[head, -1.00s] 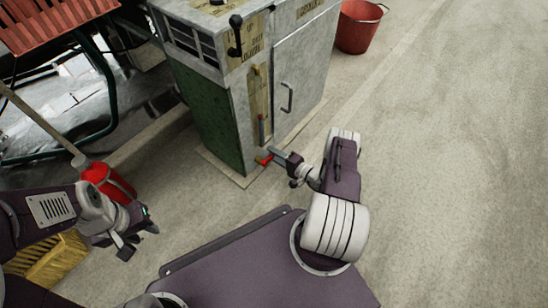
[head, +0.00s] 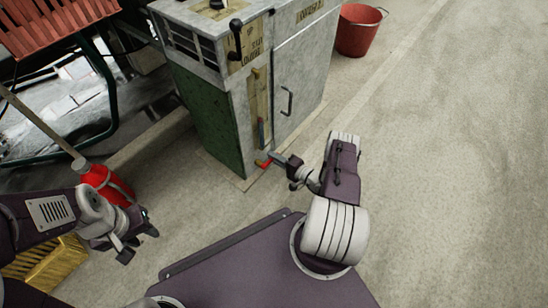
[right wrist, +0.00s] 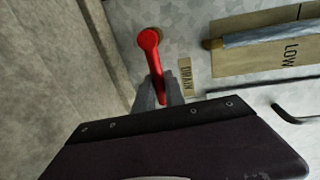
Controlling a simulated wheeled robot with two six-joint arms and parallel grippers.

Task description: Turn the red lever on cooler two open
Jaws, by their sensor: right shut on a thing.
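The cooler (head: 210,118) is a grey and green cabinet standing on the floor ahead of me. Its red lever (head: 263,164) sits low on the front, near the floor. In the right wrist view the red lever (right wrist: 150,50) has a round pivot end at the top, beside a label reading DRAIN. My right gripper (head: 272,161) is shut on the free end of the red lever; its fingertips (right wrist: 160,97) close around it. My left gripper (head: 133,238) is apart from the cooler at the left; its finger opening is unclear.
A blue-grey handle (right wrist: 265,36) by a label reading LOW is near the lever. A door handle (head: 287,101) and black lever (head: 236,30) are on the cabinet. A red bucket (head: 358,30) stands behind; a yellow crate (head: 45,262) and red container (head: 106,183) are at left. Floor at right is clear.

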